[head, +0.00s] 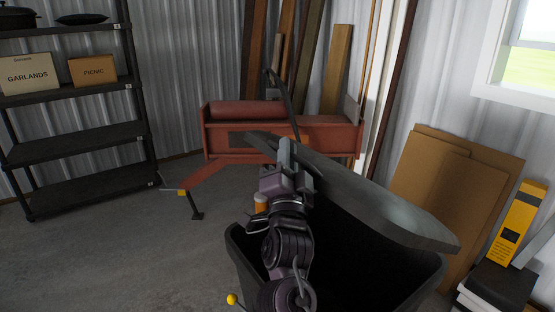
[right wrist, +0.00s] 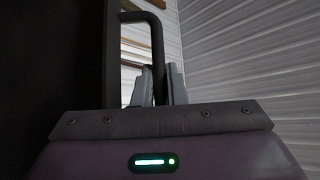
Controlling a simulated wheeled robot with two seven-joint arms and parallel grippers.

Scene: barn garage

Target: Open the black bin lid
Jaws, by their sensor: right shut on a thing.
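The black bin (head: 236,262) stands in front of me in the head view, with its dark inside showing. Its grey-black lid (head: 390,208) is raised and tilted above the opening, apart from the near rim. My right gripper (head: 287,158) is at the left end of the lid. In the right wrist view, my right gripper (right wrist: 161,80) has its fingers closed around a dark bent handle bar (right wrist: 156,38) beside a dark panel, the lid (right wrist: 112,50). My arm hides part of the bin's opening. My left gripper is not in view.
A red wooden-looking piece of equipment (head: 335,137) stands behind the bin, near planks against the wall. Shelves (head: 75,140) with boxes stand at left. Cardboard sheets (head: 425,185) and a yellow box (head: 518,222) are at right. The floor at left is clear.

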